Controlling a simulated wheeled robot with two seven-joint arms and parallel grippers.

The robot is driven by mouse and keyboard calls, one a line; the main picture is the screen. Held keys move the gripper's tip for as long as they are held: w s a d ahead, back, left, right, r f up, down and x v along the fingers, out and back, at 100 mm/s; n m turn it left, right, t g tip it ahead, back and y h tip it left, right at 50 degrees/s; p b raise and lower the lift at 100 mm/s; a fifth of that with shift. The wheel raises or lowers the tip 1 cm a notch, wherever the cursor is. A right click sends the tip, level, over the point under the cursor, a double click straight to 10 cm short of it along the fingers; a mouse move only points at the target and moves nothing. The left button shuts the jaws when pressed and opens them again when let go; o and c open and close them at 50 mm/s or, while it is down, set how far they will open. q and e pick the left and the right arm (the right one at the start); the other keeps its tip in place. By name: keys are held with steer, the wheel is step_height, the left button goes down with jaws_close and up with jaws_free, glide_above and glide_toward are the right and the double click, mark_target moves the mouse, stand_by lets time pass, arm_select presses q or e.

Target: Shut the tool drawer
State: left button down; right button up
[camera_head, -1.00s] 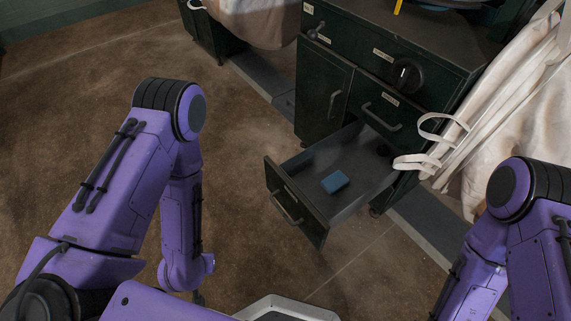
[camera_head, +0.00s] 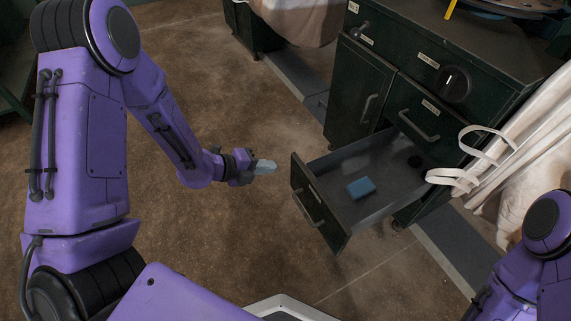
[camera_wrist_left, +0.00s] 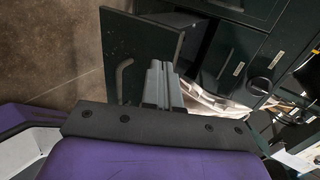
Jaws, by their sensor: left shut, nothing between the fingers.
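The tool drawer (camera_head: 322,206) is pulled far out of the dark green cabinet (camera_head: 385,85). A blue block (camera_head: 360,187) and a small dark round thing (camera_head: 415,161) lie inside it. My left gripper (camera_head: 266,167) is shut and empty, to the left of the drawer front and apart from it in the head view. In the left wrist view the shut fingers (camera_wrist_left: 160,82) show in front of the drawer front (camera_wrist_left: 138,50) and its handle (camera_wrist_left: 122,78). My right arm shows at the lower right, but its gripper is out of view.
A closed drawer with a handle (camera_head: 420,126) and a cupboard door (camera_head: 357,95) are on the cabinet. White bags with loops (camera_head: 487,147) hang at the right. The brown floor left of the drawer is clear.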

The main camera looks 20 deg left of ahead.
mark_target(295, 161)
arm_select(q)
steer(key=w+d, duration=0.1)
steer(key=w, duration=0.1)
steer(key=w+d+f+b, duration=0.1)
steer(key=w+d, duration=0.1)
steer(key=shift+w+d+f, duration=0.15)
steer(key=shift+d, duration=0.05)
steer(key=shift+w+d, duration=0.2)
steer(key=shift+w, duration=0.05)
